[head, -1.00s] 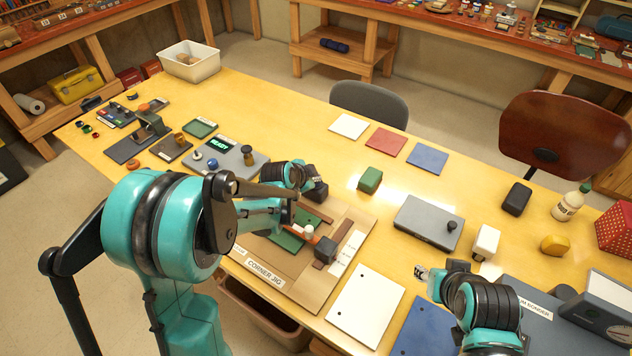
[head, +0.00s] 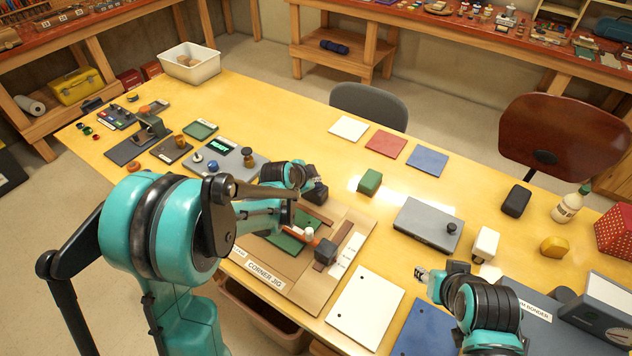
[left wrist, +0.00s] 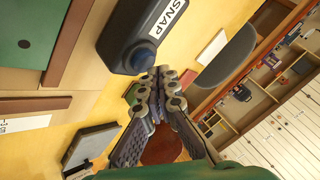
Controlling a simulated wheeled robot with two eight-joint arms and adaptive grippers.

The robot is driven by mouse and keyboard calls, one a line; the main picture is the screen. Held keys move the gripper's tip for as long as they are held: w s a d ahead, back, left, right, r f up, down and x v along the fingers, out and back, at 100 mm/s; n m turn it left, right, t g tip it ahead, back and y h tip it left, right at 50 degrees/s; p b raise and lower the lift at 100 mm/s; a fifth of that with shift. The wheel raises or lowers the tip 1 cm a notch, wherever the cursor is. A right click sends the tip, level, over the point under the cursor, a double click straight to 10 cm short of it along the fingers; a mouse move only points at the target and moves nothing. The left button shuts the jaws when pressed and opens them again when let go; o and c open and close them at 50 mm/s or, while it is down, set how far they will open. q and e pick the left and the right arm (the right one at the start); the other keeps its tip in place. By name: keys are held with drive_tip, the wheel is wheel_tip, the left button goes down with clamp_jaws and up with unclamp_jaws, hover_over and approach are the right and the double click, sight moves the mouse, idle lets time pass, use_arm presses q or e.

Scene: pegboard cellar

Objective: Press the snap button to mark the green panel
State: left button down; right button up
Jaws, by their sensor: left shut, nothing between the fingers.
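The green panel (head: 285,242) lies in the wooden corner jig (head: 320,292); a corner of it with a hole shows in the left wrist view (left wrist: 15,40). The dark snap housing (left wrist: 125,25) with its white SNAP label stands beside the jig. In the head view my arm hides much of this spot. My right gripper (head: 421,274) hangs over the table's right part, its jaws too small to read.
A grey console (head: 240,170) with a lit display (head: 222,147) stands left of the jig. A green block (head: 370,181) and a grey box with a knob (head: 428,223) are to the right. A white sheet (head: 365,305) lies in front.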

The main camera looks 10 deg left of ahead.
use_arm(q)
drive_tip(key=shift+r, duration=0.3)
drive_tip(key=shift+r+p, duration=1.95)
drive_tip(key=shift+r, duration=0.65)
drive_tip(key=shift+f, duration=0.1)
